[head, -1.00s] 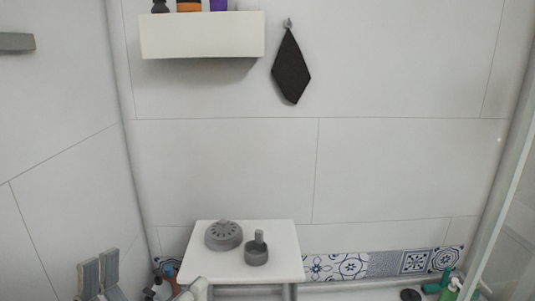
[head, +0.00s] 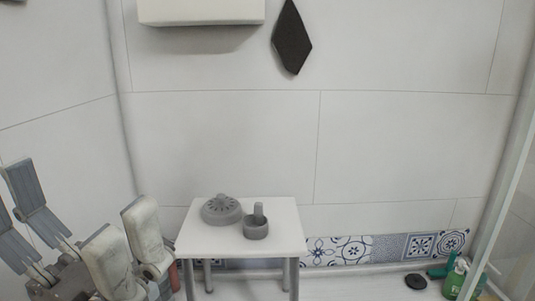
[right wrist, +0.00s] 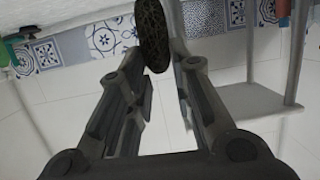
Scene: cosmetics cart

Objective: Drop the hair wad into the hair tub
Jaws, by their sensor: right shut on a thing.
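In the right wrist view my right gripper (right wrist: 157,72) is shut on a dark, mottled oval, the hair wad (right wrist: 153,36), held at its fingertips. That gripper and the wad are out of the head view. On the white stool (head: 200,238) in the head view stands a small grey cup with an upright piece, which looks like the hair tub (head: 256,231). A grey slotted round drain piece (head: 221,211) sits left of it. My left gripper (head: 78,222) is open and empty at the lower left, left of the stool.
A black disc (head: 415,281) lies on the floor at lower right, near a green bottle (head: 455,280). A white shelf (head: 200,12) and a dark cloth (head: 291,40) hang on the wall. A glass panel (head: 500,170) bounds the right side. Space above the stool is clear.

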